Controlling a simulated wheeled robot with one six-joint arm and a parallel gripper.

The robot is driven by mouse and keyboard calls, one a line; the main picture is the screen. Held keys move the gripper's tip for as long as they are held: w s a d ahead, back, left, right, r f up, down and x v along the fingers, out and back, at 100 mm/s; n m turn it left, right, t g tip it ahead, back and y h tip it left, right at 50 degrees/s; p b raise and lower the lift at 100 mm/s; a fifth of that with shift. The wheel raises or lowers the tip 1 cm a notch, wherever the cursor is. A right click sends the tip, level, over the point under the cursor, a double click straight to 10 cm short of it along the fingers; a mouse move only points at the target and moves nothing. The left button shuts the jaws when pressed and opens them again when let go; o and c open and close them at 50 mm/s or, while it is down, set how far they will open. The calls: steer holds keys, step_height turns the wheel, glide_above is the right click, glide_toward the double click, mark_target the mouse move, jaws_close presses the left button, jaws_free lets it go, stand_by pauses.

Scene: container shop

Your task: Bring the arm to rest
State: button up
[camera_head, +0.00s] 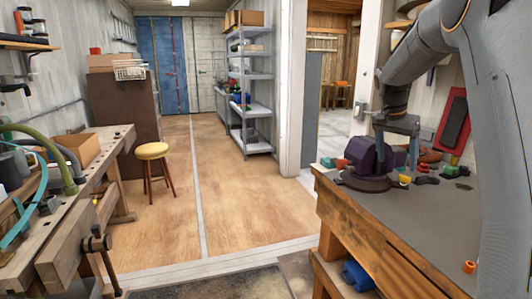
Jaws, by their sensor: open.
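My arm comes in from the right edge and bends down over the grey-topped workbench (450,215). My gripper (397,148) points down at the far left part of the bench, at the purple vise (366,160). Its jaws are open, and I see nothing held between them. The gripper overlaps the vise in this view, so I cannot tell whether they touch.
Small colored items lie around the vise. An orange piece (469,267) sits near the front of the bench. A red panel (453,120) is on the right wall. A wooden bench (62,215) and yellow stool (152,151) stand left. The middle floor is clear.

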steer(key=s+a+f+n+y, duration=0.1)
steer(key=s+a+f+n, duration=0.2)
steer(key=s, duration=0.8)
steer(key=s+a+f+n+y, duration=0.1)
steer(key=s+a+f+n, duration=0.3)
steer(key=s+a+f, duration=0.4)
steer(key=s+a+f+n+y, duration=0.1)
steer(key=s+a+f+n, duration=0.3)
steer(key=s+a, duration=0.6)
steer(key=s+f, duration=0.1)
steer(key=s, duration=0.4)
steer(key=shift+s+a+f+g, duration=0.15)
steer(key=shift+a+f+g, duration=0.1)
steer(key=shift+f+g, duration=0.15)
